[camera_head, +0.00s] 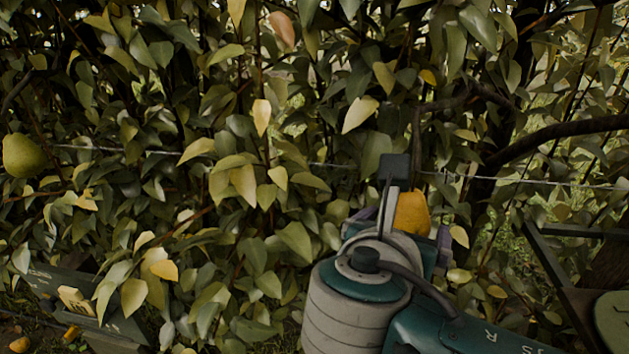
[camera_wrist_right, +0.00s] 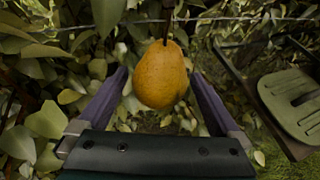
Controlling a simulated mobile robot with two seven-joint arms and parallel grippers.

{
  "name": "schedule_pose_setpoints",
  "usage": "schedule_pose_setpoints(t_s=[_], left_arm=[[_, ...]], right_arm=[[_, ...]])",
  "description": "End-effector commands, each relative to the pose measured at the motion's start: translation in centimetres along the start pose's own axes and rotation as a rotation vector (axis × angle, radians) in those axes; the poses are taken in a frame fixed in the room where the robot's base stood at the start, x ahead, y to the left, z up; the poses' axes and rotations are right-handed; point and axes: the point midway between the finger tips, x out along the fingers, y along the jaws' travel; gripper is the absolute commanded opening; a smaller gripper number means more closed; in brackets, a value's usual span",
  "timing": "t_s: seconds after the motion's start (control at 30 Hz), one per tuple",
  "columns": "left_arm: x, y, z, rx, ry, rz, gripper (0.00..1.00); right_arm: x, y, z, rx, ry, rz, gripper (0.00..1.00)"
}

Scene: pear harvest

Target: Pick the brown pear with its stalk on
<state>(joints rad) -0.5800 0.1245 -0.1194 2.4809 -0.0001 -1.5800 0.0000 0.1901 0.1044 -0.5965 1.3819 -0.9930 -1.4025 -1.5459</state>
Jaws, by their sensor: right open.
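The brown pear (camera_wrist_right: 162,76), golden-brown, hangs upright in the right wrist view, with a thin dark stalk or twig (camera_wrist_right: 168,22) rising from its top. My right gripper (camera_wrist_right: 160,92) is open, with one purple finger on each side of the pear and visible gaps between. In the head view the pear (camera_head: 412,212) shows partly behind my right gripper (camera_head: 404,228), its lower part hidden. My left gripper is not in view.
A green pear (camera_head: 24,156) hangs at the far left. Dense leaves, a wire (camera_head: 480,177) and a thick dark branch (camera_head: 560,134) surround the pear. A dark frame (camera_head: 550,262) with a pale green slotted plate (camera_wrist_right: 292,100) stands right. A yellowish fruit (camera_head: 20,344) lies low left.

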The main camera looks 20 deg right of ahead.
Motion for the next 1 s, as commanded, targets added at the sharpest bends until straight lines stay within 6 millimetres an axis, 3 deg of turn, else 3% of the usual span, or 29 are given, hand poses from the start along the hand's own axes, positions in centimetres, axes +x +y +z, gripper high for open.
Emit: schedule_pose_setpoints(t_s=[0.07, 0.8, 1.0], left_arm=[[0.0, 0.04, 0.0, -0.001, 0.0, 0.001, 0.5], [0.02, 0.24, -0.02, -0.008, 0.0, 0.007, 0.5], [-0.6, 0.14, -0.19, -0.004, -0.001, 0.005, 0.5]], right_arm=[[-0.01, -0.01, 0.0, 0.0, 0.0, 0.0, 0.97], [-0.05, -0.02, -0.02, 0.0, 0.0, 0.0, 0.13], [-0.23, -0.03, 0.23, -0.004, 0.011, -0.002, 0.12]])
